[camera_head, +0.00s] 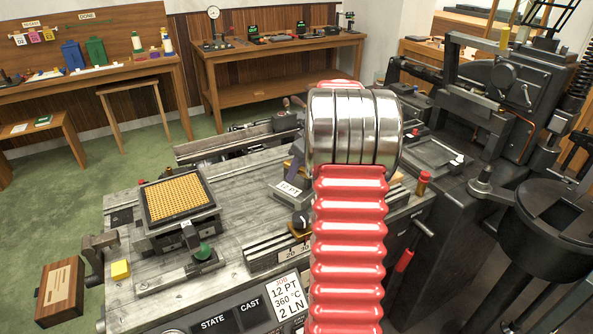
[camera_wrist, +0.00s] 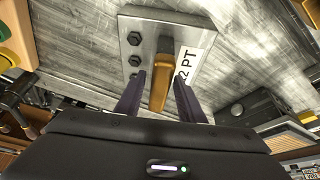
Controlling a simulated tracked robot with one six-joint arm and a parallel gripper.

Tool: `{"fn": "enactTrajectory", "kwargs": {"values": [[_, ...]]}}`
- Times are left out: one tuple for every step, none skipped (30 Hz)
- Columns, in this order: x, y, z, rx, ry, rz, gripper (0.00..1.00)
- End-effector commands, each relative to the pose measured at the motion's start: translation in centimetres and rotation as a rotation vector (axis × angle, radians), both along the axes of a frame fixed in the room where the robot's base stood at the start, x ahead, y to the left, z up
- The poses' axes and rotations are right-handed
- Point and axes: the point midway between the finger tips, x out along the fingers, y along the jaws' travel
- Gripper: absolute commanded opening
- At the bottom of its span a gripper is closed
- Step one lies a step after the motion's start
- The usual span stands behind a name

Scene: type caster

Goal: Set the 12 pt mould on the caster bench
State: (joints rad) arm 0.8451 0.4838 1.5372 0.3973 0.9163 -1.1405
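The 12 pt mould is a grey metal block (camera_wrist: 150,32) with dark bolts, a white label reading 12 PT and an orange handle (camera_wrist: 158,85). In the head view its label (camera_head: 289,188) shows at the caster bench's middle, left of my red arm, which hides much of it. My gripper (camera_wrist: 158,82) points down at the mould, its two dark fingers on either side of the handle with small gaps visible. It looks open. One finger shows in the head view (camera_head: 293,170). Whether the mould touches the caster bench (camera_head: 235,165) is not clear.
A tray of golden type matrices (camera_head: 176,198) sits on the bench's left. A job card (camera_head: 287,297) on the front reads 12 PT, 360 °C, 2 LN. A dark pot (camera_head: 553,220) and black machinery (camera_head: 500,100) stand at right. A wooden table (camera_head: 275,45) is behind.

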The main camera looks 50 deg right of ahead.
Motion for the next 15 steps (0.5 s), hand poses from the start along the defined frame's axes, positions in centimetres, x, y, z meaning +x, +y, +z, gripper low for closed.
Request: {"fn": "enactTrajectory", "kwargs": {"values": [[0.0,0.0,0.0,0.000,0.000,0.000,0.39],[0.0,0.0,0.0,0.000,0.000,0.000,0.39],[0.0,0.0,0.0,0.000,0.000,0.000,0.39],[0.0,0.0,0.0,0.000,0.000,0.000,0.39],[0.0,0.0,0.0,0.000,0.000,0.000,0.39],[0.0,0.0,0.0,0.000,0.000,0.000,0.39],[0.0,0.0,0.0,0.000,0.000,0.000,0.39],[0.0,0.0,0.0,0.000,0.000,0.000,0.39],[0.0,0.0,0.1,0.000,0.000,0.000,0.39],[0.0,0.0,0.2,0.000,0.000,0.000,0.39],[0.0,0.0,0.3,0.000,0.000,0.000,0.39],[-0.1,0.0,0.5,0.000,0.000,0.000,0.39],[-0.2,0.0,0.7,-0.001,-0.001,0.000,0.39],[-0.3,-0.1,0.9,-0.001,-0.001,0.000,0.39],[-0.4,-0.1,1.3,-0.002,-0.001,-0.001,0.39]]}}
